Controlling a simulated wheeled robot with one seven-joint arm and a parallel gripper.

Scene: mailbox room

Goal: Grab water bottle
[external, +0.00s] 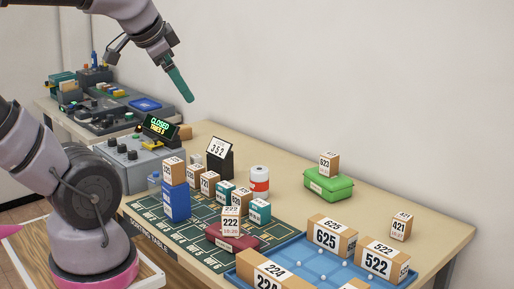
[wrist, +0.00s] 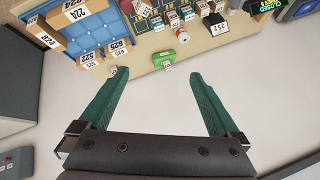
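A short white cylinder with a red band (external: 259,179) stands upright on the table, behind the small boxes. It is the most bottle-like thing in view; I cannot tell for sure that it is the water bottle. It also shows in the wrist view (wrist: 182,37), near the top. My gripper (external: 186,97) is high above the table, up and left of the cylinder in the external view, touching nothing. In the wrist view my gripper (wrist: 158,74) has its two green fingers spread wide, with nothing between them.
A green box (external: 328,186) with a small carton on it is right of the cylinder. A black sign marked 352 (external: 219,158) and several numbered cartons stand left and in front. A blue tray (external: 297,250) holds larger cartons. The wall (external: 350,80) rises behind the table.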

